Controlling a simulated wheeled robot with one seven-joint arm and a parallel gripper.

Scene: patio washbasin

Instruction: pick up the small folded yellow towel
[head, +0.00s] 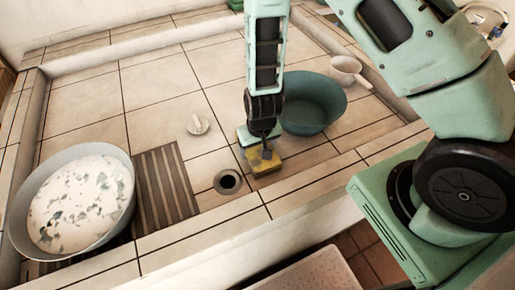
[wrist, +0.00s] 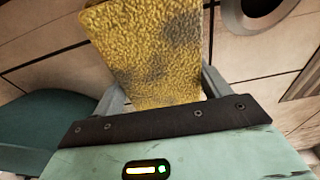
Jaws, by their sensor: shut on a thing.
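The small folded yellow towel (head: 265,166) has grey patches. In the head view it is at the lower end of my arm, between the drain hole and the teal basin. My gripper (head: 262,151) is above it, pointing down, and partly hides it. In the wrist view the towel (wrist: 155,50) fills the space between the two fingers of my gripper (wrist: 160,90), which are shut on it. I cannot tell whether the towel touches the tiles or is just above them.
The teal basin (head: 322,112) stands close to the right of my gripper. A white ladle-like dipper (head: 346,66) is behind it. A drain hole (head: 228,182), a slatted brown board (head: 166,187) and a large bowl of whitish contents (head: 80,203) are to the left. A small pale object (head: 198,125) lies on clear tiles.

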